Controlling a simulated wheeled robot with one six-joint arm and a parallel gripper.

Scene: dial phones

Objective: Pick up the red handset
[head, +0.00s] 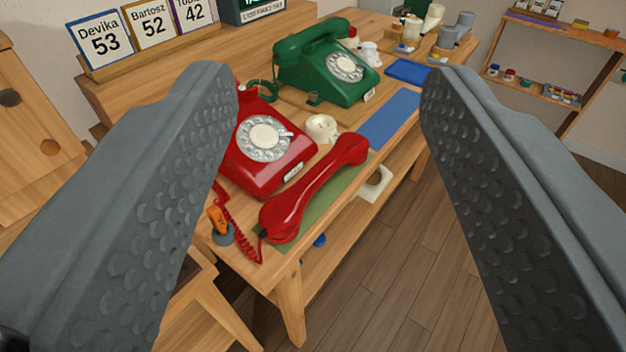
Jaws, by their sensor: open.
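The red handset (309,192) lies off its phone on a green mat (325,208) near the table's front edge, slanting from lower left to upper right. A coiled red cord runs from its lower end to the red phone (268,152), which stands just behind it with a pale dial. My gripper (330,85) is open and empty, its two grey fingers wide apart in the foreground. The handset shows between the fingers, farther off and not touched. The left finger hides part of the red phone.
A green phone (325,65) with its handset on stands behind. A small white cup (322,128) is beside the red phone, close to the handset. A blue mat (393,118) lies to the right. Name cards (152,25) stand at back left. Open floor (420,270) lies in front.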

